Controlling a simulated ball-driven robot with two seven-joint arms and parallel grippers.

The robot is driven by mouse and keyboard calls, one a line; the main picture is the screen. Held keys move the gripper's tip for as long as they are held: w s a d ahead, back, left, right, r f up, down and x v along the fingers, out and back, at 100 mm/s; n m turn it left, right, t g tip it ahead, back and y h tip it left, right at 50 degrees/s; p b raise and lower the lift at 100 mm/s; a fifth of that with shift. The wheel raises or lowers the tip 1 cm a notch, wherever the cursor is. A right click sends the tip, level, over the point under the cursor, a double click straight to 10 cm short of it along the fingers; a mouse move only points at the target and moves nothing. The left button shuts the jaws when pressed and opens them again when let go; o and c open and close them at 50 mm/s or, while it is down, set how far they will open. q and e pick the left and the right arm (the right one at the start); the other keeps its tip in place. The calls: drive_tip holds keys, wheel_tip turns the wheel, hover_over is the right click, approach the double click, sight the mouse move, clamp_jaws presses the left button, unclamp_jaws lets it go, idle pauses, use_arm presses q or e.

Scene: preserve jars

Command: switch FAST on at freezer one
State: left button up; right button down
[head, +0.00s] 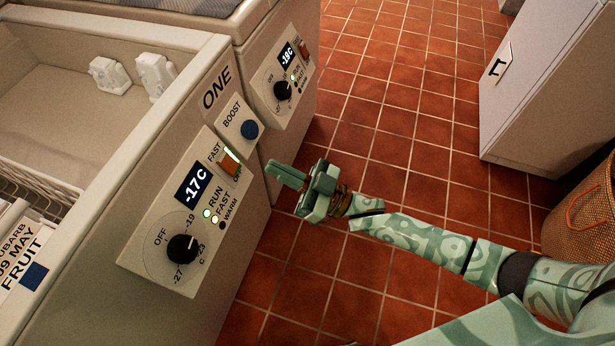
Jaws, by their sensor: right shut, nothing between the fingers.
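Freezer one (215,88) stands at the left, its slanted front panel marked ONE. The orange FAST rocker switch (229,165) sits on the panel, with a bright strip at its upper end. The display (194,185) reads -17C. The RUN lamp (207,213) and the FAST lamp (214,219) look lit; the WARM lamp (221,226) is dark. The black dial (181,249) is below. My right gripper (284,173) is shut and empty, to the right of the switch and apart from it. My left gripper is out of view.
A pale cabinet (545,85) and a wicker basket (580,222) stand at right. The tiled floor (400,130) between is clear.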

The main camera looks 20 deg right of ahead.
drive_tip(key=shift+r+p+v, duration=0.2)
drive_tip(key=shift+r+v, duration=0.05)
drive_tip(key=shift+v, duration=0.85)
drive_tip(key=shift+r+p+v, duration=0.15)
drive_tip(key=shift+r+v, duration=0.1)
drive_tip(key=shift+v, duration=0.85)
drive_tip(key=shift+s+d, duration=0.15)
